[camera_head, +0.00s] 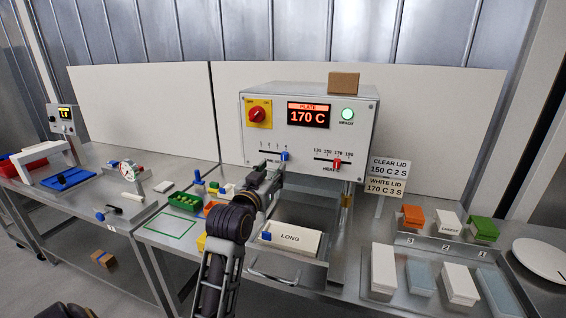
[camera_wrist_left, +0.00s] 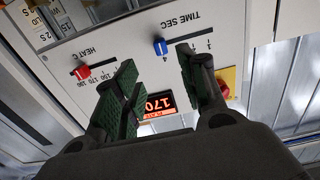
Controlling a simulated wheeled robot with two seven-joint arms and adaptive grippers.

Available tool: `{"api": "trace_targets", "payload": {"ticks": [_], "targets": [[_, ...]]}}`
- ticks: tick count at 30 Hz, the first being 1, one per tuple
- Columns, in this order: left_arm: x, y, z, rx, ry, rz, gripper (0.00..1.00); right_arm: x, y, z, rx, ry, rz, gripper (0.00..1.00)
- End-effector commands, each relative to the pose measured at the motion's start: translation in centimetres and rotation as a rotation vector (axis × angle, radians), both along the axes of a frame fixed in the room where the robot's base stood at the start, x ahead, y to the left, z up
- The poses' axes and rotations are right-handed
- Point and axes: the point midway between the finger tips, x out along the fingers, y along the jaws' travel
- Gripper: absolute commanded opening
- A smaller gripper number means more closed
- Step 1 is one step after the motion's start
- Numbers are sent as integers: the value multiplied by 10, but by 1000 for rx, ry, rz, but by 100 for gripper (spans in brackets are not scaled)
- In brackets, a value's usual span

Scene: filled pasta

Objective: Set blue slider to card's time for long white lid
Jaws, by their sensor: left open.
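The blue slider (camera_head: 284,155) sits at the right end of its time scale on the white machine (camera_head: 250,140), by the 4 mark. It also shows in the left wrist view (camera_wrist_left: 160,46), upside down, beside the 4. The cards read CLEAR LID 150 C 2 S (camera_head: 389,167) and WHITE LID 170 C 3 S (camera_head: 385,187). My left gripper (camera_head: 267,170) is open and empty just in front of the time scale; in the left wrist view its fingertips (camera_wrist_left: 155,60) appear on either side of the slider, contact unclear. My right gripper is not in view.
The red heat slider (camera_head: 337,165) is near 170, and the display (camera_head: 309,115) reads 170 C. A green lamp (camera_head: 347,114) glows beside it. A white piece marked LONG (camera_head: 290,238) lies below the machine. Lidded boxes (camera_head: 383,270) stand at right.

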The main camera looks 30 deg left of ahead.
Motion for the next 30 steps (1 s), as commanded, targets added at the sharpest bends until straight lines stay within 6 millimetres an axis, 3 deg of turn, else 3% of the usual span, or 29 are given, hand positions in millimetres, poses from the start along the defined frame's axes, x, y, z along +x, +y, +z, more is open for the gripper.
{"api": "trace_targets", "payload": {"ticks": [20,30], "targets": [[0,2,-2,-2,-1,4,41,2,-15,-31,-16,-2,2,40],[35,10,1,-3,-1,3,41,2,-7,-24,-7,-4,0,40]]}}
